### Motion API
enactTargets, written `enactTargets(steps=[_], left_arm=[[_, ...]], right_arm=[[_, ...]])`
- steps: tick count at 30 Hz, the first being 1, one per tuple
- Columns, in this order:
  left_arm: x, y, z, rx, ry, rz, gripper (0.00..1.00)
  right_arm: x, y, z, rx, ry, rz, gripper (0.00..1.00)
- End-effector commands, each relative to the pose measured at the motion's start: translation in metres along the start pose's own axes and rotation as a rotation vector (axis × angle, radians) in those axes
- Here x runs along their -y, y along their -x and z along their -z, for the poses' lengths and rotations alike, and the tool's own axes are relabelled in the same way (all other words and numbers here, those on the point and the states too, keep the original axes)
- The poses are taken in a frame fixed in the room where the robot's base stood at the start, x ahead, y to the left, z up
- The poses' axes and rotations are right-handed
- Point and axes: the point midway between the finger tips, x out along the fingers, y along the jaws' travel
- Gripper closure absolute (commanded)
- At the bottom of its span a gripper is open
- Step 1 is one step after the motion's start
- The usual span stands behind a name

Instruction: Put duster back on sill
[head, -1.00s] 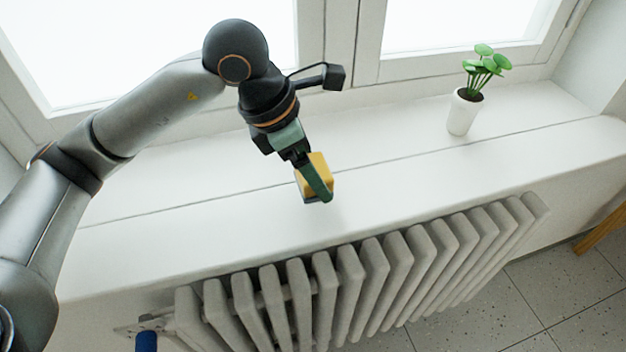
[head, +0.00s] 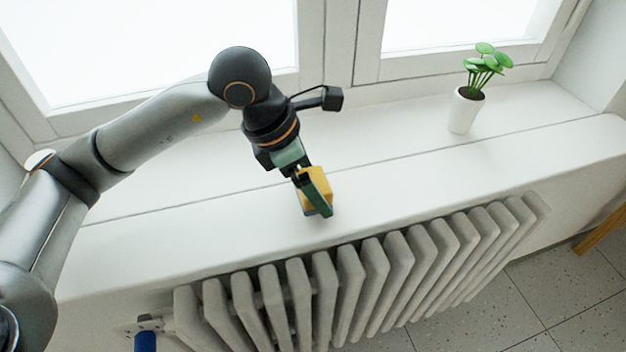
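The duster (head: 322,178) is a small yellow block with a dark underside. It shows in the head view over the front part of the white window sill (head: 400,178). My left gripper (head: 314,193) comes down from above with a green finger along the duster's near side, and it is shut on the duster. The far finger is hidden. The duster is at or just above the sill surface; I cannot tell if it touches. My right gripper is out of view.
A potted plant (head: 463,112) in a white pot stands on the sill to the right. The window frame (head: 340,50) rises behind. A white radiator (head: 370,265) is below the sill's front edge. The sill between the duster and the plant is clear.

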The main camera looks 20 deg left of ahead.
Motion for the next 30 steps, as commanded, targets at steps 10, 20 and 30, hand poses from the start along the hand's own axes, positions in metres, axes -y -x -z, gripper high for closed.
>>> enactTargets(steps=[10, 20, 30], left_arm=[[-0.001, 0.057, -0.002, 0.004, 0.001, -0.006, 0.0], [-0.001, 0.114, -0.002, 0.002, 0.001, -0.002, 0.0], [0.0, 0.123, -0.001, -0.001, 0.001, 0.0, 0.0]], right_arm=[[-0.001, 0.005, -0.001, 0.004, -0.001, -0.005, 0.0], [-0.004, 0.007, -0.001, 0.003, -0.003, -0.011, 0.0], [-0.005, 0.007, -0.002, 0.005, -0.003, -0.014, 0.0]])
